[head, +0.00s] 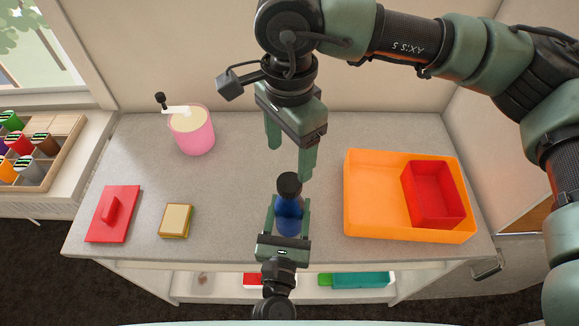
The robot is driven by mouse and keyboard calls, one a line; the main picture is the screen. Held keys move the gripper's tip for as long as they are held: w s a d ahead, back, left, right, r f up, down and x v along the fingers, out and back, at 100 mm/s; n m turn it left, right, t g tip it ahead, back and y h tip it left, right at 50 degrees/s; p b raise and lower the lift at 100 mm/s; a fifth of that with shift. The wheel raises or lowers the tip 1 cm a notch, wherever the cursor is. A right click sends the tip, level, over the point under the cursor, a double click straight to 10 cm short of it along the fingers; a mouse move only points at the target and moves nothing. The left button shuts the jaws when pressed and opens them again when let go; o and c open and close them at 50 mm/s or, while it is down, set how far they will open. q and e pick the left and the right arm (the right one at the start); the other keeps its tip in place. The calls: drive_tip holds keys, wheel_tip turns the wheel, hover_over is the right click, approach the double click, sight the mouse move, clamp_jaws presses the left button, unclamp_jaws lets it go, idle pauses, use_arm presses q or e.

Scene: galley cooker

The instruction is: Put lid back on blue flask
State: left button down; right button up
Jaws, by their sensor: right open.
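The blue flask (289,218) stands upright near the front middle of the grey counter. Its black lid (289,185) is at the flask's top and looks seated on it; whether it is fully tight I cannot tell. My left gripper (288,207) comes from the front, with one finger on each side of the flask's body, closed against it. My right gripper (289,160) is open and empty, pointing down just above and behind the lid, apart from it. The flask's lower part is hidden by the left gripper.
A pink jug (192,134) stands at the back left. An orange tray (373,205) holding a red box (434,194) is on the right. The counter between sponge and flask is clear.

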sight(287, 224)
wheel_tip(287, 224, up, 4)
drive_tip(key=shift+f, duration=0.1)
use_arm(q)
drive_tip(key=shift+c, duration=1.9)
unclamp_jaws()
drive_tip(key=shift+s+f, duration=0.1)
drive_tip(key=shift+s, duration=0.15)
drive_tip(key=s+b, duration=0.1)
drive_tip(key=s, duration=0.1)
drive_tip(key=s+b, duration=0.1)
drive_tip(key=s, duration=0.1)
drive_tip(key=s+a, duration=0.1)
drive_tip(key=s, duration=0.1)
drive_tip(key=shift+s+b, duration=0.25)
drive_tip(key=shift+b, duration=0.15)
use_arm(e)
wheel_tip(287, 224, down, 3)
drive_tip(key=shift+r, duration=0.1)
use_arm(q)
drive_tip(key=shift+s, duration=0.35)
